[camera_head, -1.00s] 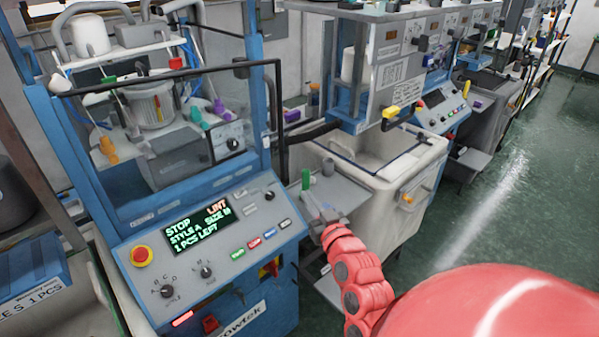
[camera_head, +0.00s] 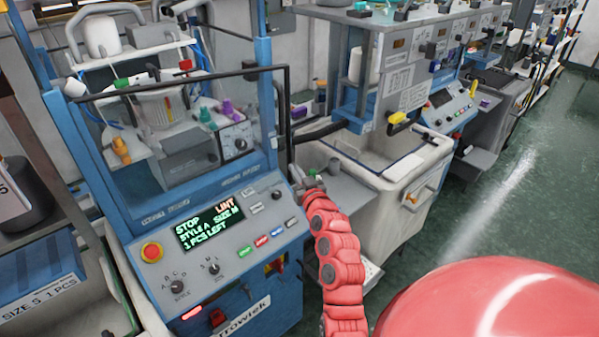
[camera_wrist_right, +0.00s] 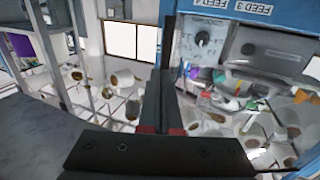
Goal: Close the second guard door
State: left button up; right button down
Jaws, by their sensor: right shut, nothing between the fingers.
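The nearest blue machine has a clear guard door with a thin black frame (camera_head: 287,110) across its front. Its right bar stands out past the blue post (camera_head: 266,95), so the door looks ajar, though its exact angle is hard to tell. My right gripper (camera_head: 309,180) is just right of the machine's control panel, below the door's lower right end. It looks apart from the door, but the contact is partly hidden by my red arm. In the right wrist view the gripper (camera_wrist_right: 165,85) is shut and empty, facing upside-down feed labels. My left gripper is out of view.
The control panel (camera_head: 209,228) reads STOP and LINT, with a red button (camera_head: 152,252) at its left. A pale bin (camera_head: 400,195) and another machine with yellow handles (camera_head: 397,118) stand to the right. Green floor (camera_head: 500,220) is clear on the right.

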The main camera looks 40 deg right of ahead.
jog(key=shift+w, duration=0.2)
jog(key=w+d+n+y+b, duration=0.1)
jog(key=w+d+y+b, duration=0.1)
jog(key=w+b, duration=0.9)
jog(key=shift+b, duration=1.1)
